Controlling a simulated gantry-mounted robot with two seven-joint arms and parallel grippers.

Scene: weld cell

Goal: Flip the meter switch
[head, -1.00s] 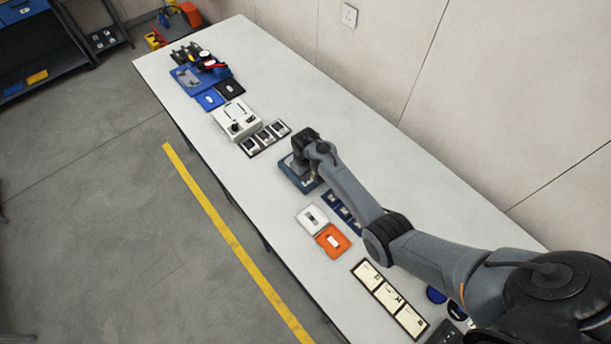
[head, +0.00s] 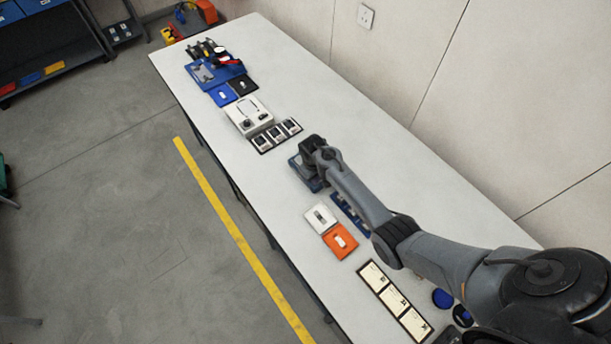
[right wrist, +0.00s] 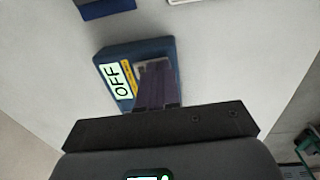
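The meter is a blue box (right wrist: 133,50) on the white table. In the right wrist view it has a pale display (right wrist: 118,84) reading OFF and a yellow label strip beside it. My right gripper (right wrist: 155,68) is over the box, with its dark fingers side by side and no gap visible between them. They cover the part of the box right of the label, so the switch is hidden and contact cannot be told. In the head view the right gripper (head: 308,170) is above the blue meter (head: 315,185), partly hiding it. My left gripper is not in view.
On the table (head: 420,170), a white switch plate (head: 320,217) and an orange one (head: 340,241) lie nearer me. A white box (head: 249,116) and a row of dark switches (head: 276,135) lie beyond. The strip along the wall is clear.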

